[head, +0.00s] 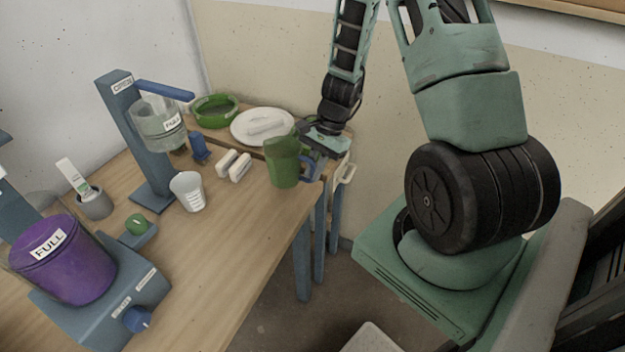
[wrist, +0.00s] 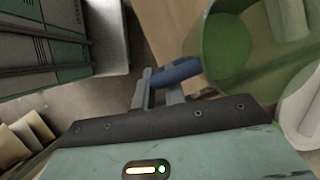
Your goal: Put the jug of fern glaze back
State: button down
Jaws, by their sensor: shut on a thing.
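A green jug (head: 283,162) with a blue handle (head: 313,167) is at the right end of the wooden table in the head view. My gripper (head: 318,150) is at its right side, shut on the handle. In the wrist view my gripper (wrist: 158,88) has its fingers on the blue handle (wrist: 178,71), and the open jug (wrist: 235,48) shows green inside. The jug looks upright. I cannot tell whether its base touches the table.
A white dish (head: 262,126), a green bowl (head: 214,110) and white blocks (head: 234,165) are near the jug. A white cup (head: 188,190) and a purple bucket (head: 62,262) marked FULL stand further left. The front table edge (head: 262,262) is clear.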

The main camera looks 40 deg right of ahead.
jog(key=shift+f, duration=2.05)
jog(key=shift+f, duration=0.25)
jog(key=c, duration=1.5)
grip_release()
jog(key=shift+r, duration=0.1)
jog(key=shift+o, duration=0.2)
jog(key=shift+r, duration=0.15)
